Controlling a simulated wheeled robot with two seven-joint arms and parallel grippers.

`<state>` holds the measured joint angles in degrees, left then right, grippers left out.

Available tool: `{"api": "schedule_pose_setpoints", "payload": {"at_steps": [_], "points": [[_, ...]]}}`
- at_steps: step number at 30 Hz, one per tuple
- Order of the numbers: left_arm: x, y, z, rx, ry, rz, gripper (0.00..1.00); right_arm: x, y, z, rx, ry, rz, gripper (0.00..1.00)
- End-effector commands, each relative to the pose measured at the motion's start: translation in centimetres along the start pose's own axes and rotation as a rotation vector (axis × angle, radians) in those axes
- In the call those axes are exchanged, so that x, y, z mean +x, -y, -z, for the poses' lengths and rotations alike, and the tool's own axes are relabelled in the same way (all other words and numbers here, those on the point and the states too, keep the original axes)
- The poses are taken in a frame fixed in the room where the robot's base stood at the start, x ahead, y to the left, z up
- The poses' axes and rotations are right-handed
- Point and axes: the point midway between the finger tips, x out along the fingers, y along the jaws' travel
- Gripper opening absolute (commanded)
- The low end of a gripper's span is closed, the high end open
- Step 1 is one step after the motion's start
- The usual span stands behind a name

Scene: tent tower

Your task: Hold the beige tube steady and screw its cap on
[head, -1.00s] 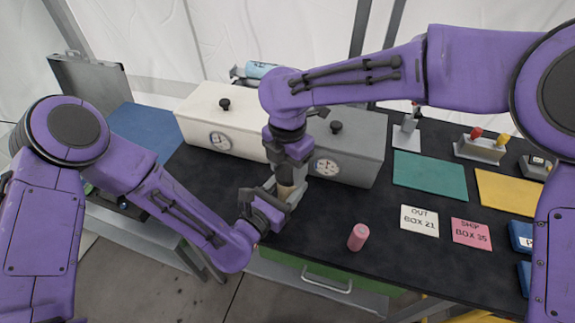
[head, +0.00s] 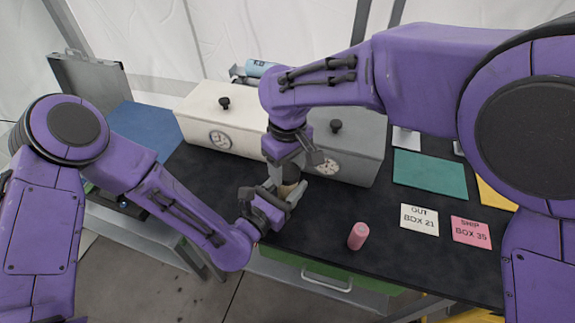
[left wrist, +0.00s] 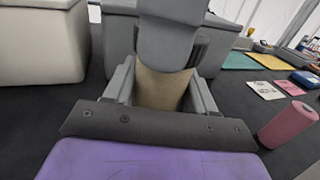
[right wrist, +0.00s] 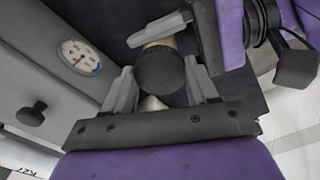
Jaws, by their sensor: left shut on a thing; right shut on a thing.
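The beige tube (left wrist: 160,88) stands between the fingers of my left gripper (left wrist: 160,95), which is shut on it. In the head view the tube (head: 286,190) shows only as a small patch between my grippers. The dark round cap (right wrist: 160,70) sits at the tube's top end in the right wrist view, between the fingers of my right gripper (right wrist: 159,87). My right gripper is shut on the cap, directly above my left gripper (head: 278,198). How far the cap is threaded on is hidden by the fingers.
A pink cylinder (head: 358,236) stands to the right near the front edge. A white box (head: 200,115) and a grey box (head: 360,150), both with dials, stand close behind the grippers. Label cards (head: 419,220) and a teal mat (head: 430,174) lie farther right.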

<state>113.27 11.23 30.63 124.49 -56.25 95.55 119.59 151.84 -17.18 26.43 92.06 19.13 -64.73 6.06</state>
Motion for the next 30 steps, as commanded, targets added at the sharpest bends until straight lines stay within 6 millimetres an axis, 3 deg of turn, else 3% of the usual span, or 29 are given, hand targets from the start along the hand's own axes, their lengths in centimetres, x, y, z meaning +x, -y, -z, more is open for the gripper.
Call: {"api": "schedule_pose_setpoints", "payload": {"at_steps": [3,4,6,14,24,30], "points": [[-0.1,0.0,0.1,0.000,-0.004,-0.001,0.00,0.0,0.0,0.0,-0.002,0.001,0.000,0.21],[-0.1,0.0,0.1,0.000,-0.004,-0.001,0.00,0.0,0.0,0.0,-0.003,0.001,0.000,0.68],[-0.1,0.0,0.1,0.000,-0.003,-0.001,0.00,0.0,0.0,0.0,-0.003,0.001,0.000,0.83],[-0.1,0.0,0.1,0.000,-0.003,-0.001,0.00,-0.1,0.0,0.0,-0.005,0.001,0.000,0.83],[-0.1,0.0,0.1,0.000,-0.003,-0.001,0.00,-4.2,0.0,0.0,-0.005,-0.002,0.000,0.83],[0.0,0.0,0.1,0.000,-0.003,0.000,0.00,-4.5,0.0,0.0,-0.005,0.001,0.000,0.83]]}}
